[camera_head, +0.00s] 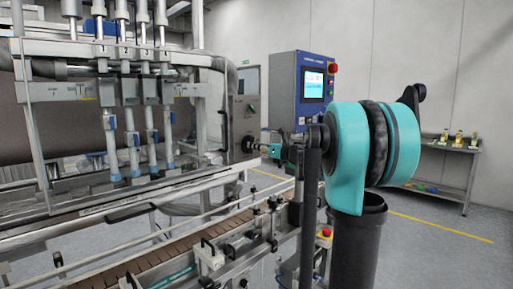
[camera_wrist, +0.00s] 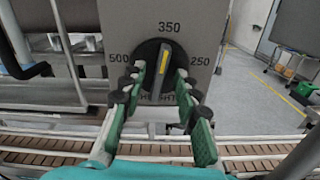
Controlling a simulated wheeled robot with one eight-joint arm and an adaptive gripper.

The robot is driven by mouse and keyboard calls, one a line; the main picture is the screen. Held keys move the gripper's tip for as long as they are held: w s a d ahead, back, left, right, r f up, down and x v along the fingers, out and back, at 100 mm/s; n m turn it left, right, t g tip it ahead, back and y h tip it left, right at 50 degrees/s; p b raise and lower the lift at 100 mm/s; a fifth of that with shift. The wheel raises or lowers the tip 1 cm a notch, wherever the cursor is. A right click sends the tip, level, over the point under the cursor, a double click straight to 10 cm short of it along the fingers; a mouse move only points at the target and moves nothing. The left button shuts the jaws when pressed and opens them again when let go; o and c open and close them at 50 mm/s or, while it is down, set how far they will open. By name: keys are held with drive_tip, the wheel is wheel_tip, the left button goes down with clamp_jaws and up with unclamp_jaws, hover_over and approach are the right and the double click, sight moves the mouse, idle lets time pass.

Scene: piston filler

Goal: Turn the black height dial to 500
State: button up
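The black height dial (camera_wrist: 146,50) is on a grey panel in the wrist view, with 500 at its left, 350 above and 250 at its right. Its raised grip bar (camera_wrist: 160,78) stands nearly upright, and the yellow mark points up close to 350, leaning slightly right. My gripper (camera_wrist: 160,74) is open, its green-padded fingers on either side of the bar with visible gaps. Whether the tips reach the bar's depth is hard to tell. In the head view, my gripper (camera_head: 267,149) faces the dark dial (camera_head: 249,143) on the panel. The fingers partly hide the dial's lower part.
A conveyor (camera_head: 150,262) with rails runs below the panel. Filling nozzles (camera_head: 135,150) hang at the left. A blue control box (camera_head: 315,85) with a screen stands behind my arm. A side table (camera_head: 445,165) with bottles is at the far right.

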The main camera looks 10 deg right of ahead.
drive_tip(key=shift+w+a, duration=0.1)
drive_tip(key=shift+c, duration=0.6)
clamp_jaws()
drive_tip(key=shift+n, duration=0.4)
drive_tip(key=shift+f+n, duration=0.1)
drive_tip(key=shift+n, duration=8.4)
drive_tip(key=shift+o, duration=0.6)
unclamp_jaws()
